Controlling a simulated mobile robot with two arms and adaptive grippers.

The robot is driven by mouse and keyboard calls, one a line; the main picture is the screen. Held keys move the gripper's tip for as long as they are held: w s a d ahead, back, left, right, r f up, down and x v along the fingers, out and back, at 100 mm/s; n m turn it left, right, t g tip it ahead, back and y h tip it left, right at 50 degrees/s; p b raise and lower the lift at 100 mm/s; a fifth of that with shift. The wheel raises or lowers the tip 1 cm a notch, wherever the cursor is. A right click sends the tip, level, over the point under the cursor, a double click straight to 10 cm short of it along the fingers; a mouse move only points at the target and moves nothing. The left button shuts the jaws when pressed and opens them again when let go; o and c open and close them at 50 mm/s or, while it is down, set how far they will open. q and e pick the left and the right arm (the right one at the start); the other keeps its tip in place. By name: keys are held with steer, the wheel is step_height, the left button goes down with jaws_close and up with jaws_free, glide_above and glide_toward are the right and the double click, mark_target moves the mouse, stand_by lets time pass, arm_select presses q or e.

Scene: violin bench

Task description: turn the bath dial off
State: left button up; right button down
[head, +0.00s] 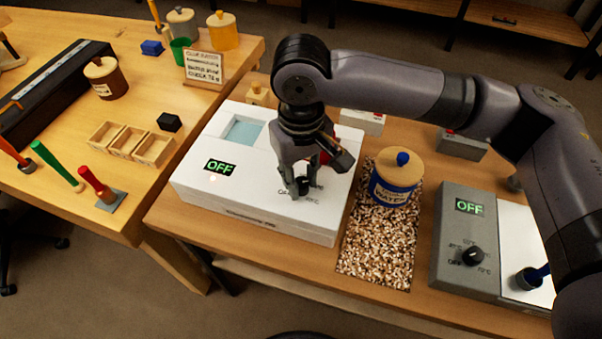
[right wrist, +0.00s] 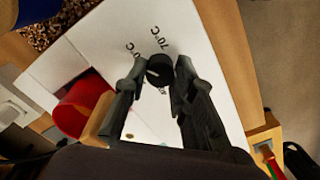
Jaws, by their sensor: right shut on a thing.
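The bath is a white box (head: 262,216) in the middle of the head view, with a pale blue basin (head: 243,131) in its top. Its display (head: 219,167) reads OFF in green. The bath dial is a small black knob (head: 303,187) near the right front of its top; it also shows in the right wrist view (right wrist: 160,71), with 70°C printed beside it. My right gripper (head: 301,184) points down over the dial and is shut on it, one finger on each side. The fingers partly hide the dial's markings. My left gripper is not in view.
A speckled mat (head: 376,245) with a blue, wooden-lidded WATER jar (head: 396,176) lies right of the bath. A grey unit (head: 452,230), also showing OFF, stands further right. A red object (right wrist: 84,106) is close to my right fingers. Another bench (head: 60,215) is at left.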

steer(key=n+p, duration=0.3)
steer(key=p, duration=0.1)
steer(key=n+p, duration=0.3)
steer(key=p, duration=0.1)
steer(key=n+p, duration=0.3)
steer(key=p, duration=0.1)
steer(key=shift+r, duration=0.3)
steer(key=n+p, duration=0.2)
steer(key=n, duration=0.1)
steer(key=shift+p, duration=0.3)
steer(key=n+p, duration=0.2)
steer(key=n, duration=0.1)
steer(key=shift+f+n, duration=0.1)
steer(key=shift+n, duration=0.2)
steer(key=n+p, duration=0.2)
steer(key=n, duration=0.2)
steer(key=shift+n, duration=0.3)
steer(key=n+p, duration=0.1)
steer(key=n, duration=0.4)
steer(key=shift+f+p, duration=0.1)
steer(key=shift+p, duration=0.2)
steer(key=n, duration=0.5)
steer(key=shift+n, duration=0.4)
steer(key=n, duration=0.4)
steer(key=shift+n, duration=0.3)
steer(key=shift+f, duration=0.1)
